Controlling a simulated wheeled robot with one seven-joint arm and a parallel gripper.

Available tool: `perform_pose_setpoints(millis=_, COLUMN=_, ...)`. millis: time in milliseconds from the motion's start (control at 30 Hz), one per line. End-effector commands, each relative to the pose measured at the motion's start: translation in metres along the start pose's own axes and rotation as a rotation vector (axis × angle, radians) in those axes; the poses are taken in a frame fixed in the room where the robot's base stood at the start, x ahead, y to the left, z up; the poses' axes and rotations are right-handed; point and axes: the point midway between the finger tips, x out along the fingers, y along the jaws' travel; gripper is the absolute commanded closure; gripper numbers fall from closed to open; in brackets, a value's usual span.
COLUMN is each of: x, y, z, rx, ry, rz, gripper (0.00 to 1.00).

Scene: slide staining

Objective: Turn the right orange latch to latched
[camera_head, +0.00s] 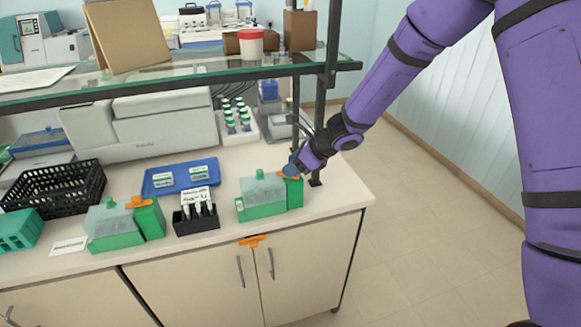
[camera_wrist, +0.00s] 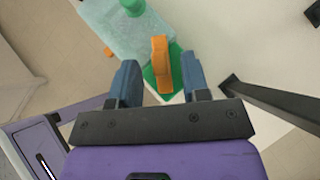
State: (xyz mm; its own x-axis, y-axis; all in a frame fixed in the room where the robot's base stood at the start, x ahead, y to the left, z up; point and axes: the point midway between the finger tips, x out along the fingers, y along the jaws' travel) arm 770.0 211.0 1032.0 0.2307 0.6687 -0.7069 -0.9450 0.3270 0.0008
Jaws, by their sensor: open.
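The right orange latch (camera_head: 288,177) sits on the green end block (camera_head: 294,194) of the right staining box (camera_head: 262,208), which has a translucent lid. In the wrist view the latch (camera_wrist: 160,64) is an upright orange bar between my two blue fingers, with a gap on each side. My gripper (camera_head: 291,166) is open, right at the latch from above, and partly hides it in the head view. A similar left box (camera_head: 115,236) has its own orange latch (camera_head: 138,202).
A dark post (camera_head: 318,140) of the glass shelf (camera_head: 200,75) stands close behind my gripper. A black slide rack (camera_head: 195,220) is to the left. An orange piece (camera_head: 252,241) is at the cabinet doors' top.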

Motion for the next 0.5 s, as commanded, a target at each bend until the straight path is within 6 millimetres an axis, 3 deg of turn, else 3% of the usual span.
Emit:
perform_pose_setpoints(millis=167, x=0.0115, y=-0.0001, z=-0.0001, rx=0.001, ry=0.0, rz=0.0, gripper=0.57)
perform_pose_setpoints(millis=467, x=0.0128, y=-0.0002, z=0.0, rx=-0.001, ry=0.0, rz=-0.001, gripper=0.57)
perform_pose_setpoints(millis=500, x=0.0128, y=-0.0002, z=0.0, rx=-0.001, ry=0.0, rz=-0.001, gripper=0.67)
